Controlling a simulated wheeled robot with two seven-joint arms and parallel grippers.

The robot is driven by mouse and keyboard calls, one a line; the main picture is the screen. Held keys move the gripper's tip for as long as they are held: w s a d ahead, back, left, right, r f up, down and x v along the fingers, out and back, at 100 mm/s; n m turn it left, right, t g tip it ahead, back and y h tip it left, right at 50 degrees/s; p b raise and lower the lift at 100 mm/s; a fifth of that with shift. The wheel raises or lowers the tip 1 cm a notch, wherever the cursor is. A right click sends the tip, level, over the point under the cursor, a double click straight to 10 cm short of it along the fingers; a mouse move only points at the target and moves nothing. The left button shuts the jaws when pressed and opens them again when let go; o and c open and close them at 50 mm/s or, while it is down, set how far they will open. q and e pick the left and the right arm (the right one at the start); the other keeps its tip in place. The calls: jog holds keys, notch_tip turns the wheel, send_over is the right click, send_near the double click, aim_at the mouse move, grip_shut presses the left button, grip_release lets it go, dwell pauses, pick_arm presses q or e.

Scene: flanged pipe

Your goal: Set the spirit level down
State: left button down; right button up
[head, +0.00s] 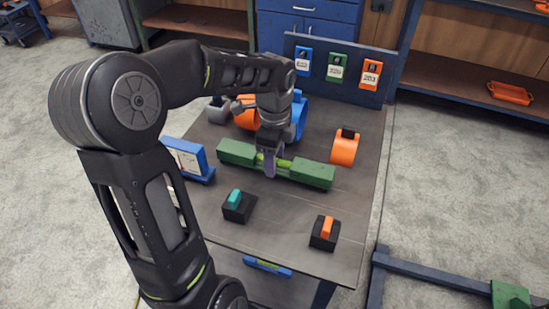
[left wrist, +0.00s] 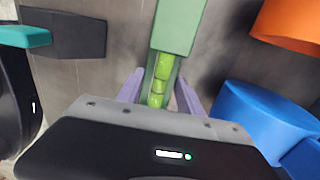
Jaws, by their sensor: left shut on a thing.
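The green spirit level (head: 309,173) lies lengthwise across the middle of the table, or just above it; I cannot tell whether it touches the top. My left gripper (head: 269,168) comes down on it from above and is shut on its middle, at the yellow-green vial. In the left wrist view the purple fingers (left wrist: 158,90) stand on either side of the spirit level (left wrist: 176,28), and its bubble vial shows between them. My right gripper is not in view.
The grey table (head: 345,215) also holds an orange ring (head: 344,149), a teal-topped block (head: 238,206), an orange-topped block (head: 325,232) and a blue stand (head: 187,158). Behind the arm are blue and orange pipe parts (head: 299,115). A tag board (head: 336,72) stands at the back.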

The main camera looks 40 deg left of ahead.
pick_arm(q)
jog(key=shift+f, duration=0.15)
jog(key=c, duration=0.8)
grip_release()
jog(key=shift+o, duration=0.2)
notch_tip(320, 180, up, 12)
jog(key=p, duration=0.1)
jog(key=shift+r, duration=0.2)
